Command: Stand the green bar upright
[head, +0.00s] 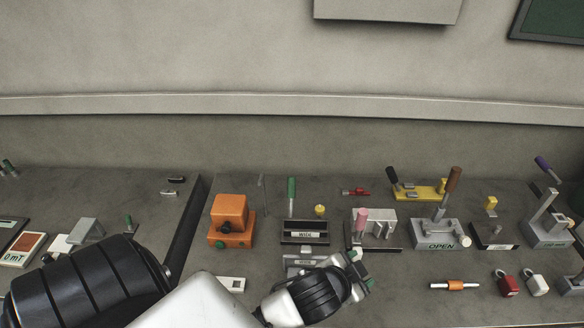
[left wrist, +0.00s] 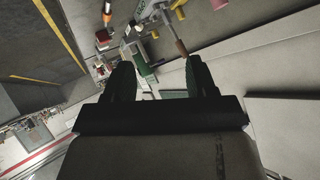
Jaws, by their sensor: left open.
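A slim green bar (head: 291,188) rises nearly upright at the back of the dark fixture labelled WIDE (head: 304,234) in the head view. Its lower end is hard to make out. My left gripper (head: 360,268) is open, in front of and to the right of that fixture, apart from the bar. In the left wrist view, the open fingers (left wrist: 160,76) have nothing held between them. A green piece (left wrist: 144,66) shows beyond them, tilted in the picture; I cannot tell whether it is the same bar. My right gripper is not in view.
An orange block fixture (head: 231,222) stands left of the WIDE fixture. A pink cylinder (head: 361,219) and the OPEN lever fixture (head: 441,246) stand to the right. Red (head: 508,284) and white padlocks lie at front right. The bench front between gripper and orange-banded rod (head: 456,285) is clear.

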